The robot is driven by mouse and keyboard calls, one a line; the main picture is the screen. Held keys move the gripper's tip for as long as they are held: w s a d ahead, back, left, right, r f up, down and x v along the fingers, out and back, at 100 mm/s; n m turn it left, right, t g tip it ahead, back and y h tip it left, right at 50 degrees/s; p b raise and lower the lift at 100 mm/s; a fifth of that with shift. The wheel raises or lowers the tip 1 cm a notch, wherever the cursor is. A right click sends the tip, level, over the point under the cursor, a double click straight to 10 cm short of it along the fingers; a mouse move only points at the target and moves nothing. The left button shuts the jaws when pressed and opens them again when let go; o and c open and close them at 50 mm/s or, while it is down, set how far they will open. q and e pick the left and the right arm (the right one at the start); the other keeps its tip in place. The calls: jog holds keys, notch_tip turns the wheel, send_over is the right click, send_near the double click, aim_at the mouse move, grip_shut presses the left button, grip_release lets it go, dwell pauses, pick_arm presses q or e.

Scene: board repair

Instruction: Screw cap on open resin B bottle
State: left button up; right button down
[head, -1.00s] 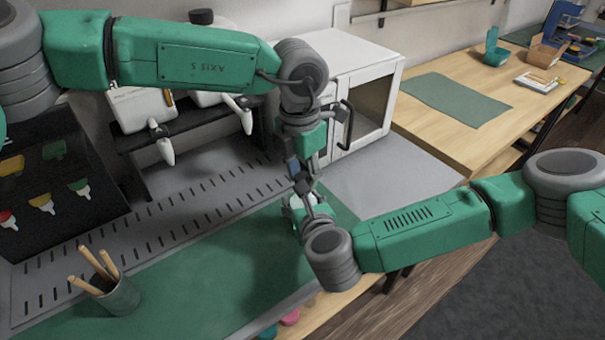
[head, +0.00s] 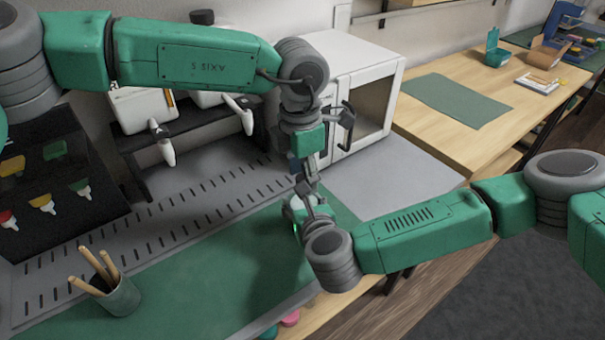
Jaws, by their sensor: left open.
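My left gripper (head: 307,186) points down over the right part of the green mat (head: 200,270). Its jaws are open, just above the end of my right arm. My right gripper (head: 300,211) is small and mostly hidden behind its own grey wrist. A whitish and green shape shows there, and I cannot tell whether it is gripper or bottle. The open resin B bottle and its cap cannot be made out; the two arm ends cover that spot.
A cup of wooden-handled tools (head: 121,297) stands front left on the mat. A black rack (head: 50,175) with small coloured bottles is at the left. A white cabinet (head: 345,60) stands behind the grippers. A wooden table (head: 425,125) at the right bears a green mat.

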pick_arm(q)
notch_tip(320, 180, up, 4)
jog(key=shift+r, duration=0.2)
jog(key=shift+c, duration=0.4)
jog(key=n, duration=0.2)
jog(key=r+n, duration=0.1)
jog(key=n, duration=0.2)
jog(key=shift+s+d, duration=0.1)
jog(key=shift+s, duration=0.1)
jog(key=n, duration=0.5)
jog(key=shift+r, duration=0.3)
jog(key=n, duration=0.2)
jog(key=r+n, duration=0.1)
jog(key=n, duration=0.1)
jog(key=shift+n, duration=0.3)
jog(key=n, duration=0.4)
jog(key=shift+w+r+n, duration=0.15)
jog(key=shift+r+n, duration=0.25)
jog(key=shift+f, duration=0.1)
jog(key=shift+f, duration=3.95)
